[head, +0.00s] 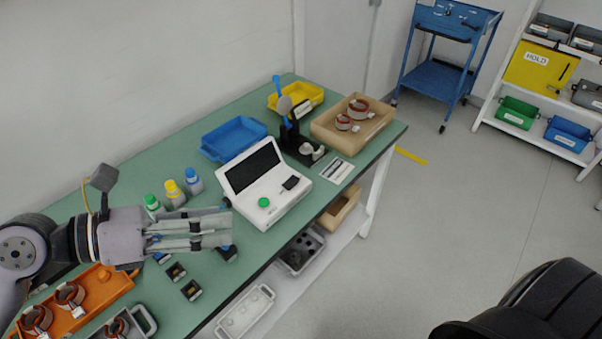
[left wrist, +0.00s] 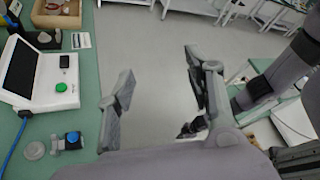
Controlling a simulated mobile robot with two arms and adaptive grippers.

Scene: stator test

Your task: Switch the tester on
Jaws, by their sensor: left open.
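The tester (head: 270,213) is a white box on the green bench with a dark, tilted screen (head: 252,167). A green round button (head: 264,202) and a small black part (head: 291,183) sit on its top face. In the left wrist view, the tester (left wrist: 40,98) is at the left, with the green button (left wrist: 61,87) and black part (left wrist: 64,61) visible. My left gripper (head: 229,227) is at the tester's near left in the head view. It is open and empty in the left wrist view (left wrist: 152,92), apart from the button. My right gripper is not seen.
A blue tray (head: 234,136) lies behind the tester. Several bottles (head: 174,189) stand to its left. A black stand (head: 301,145) and a wooden box (head: 342,134) are at the right. An orange tray (head: 92,290) with copper-coloured rings is at the front left.

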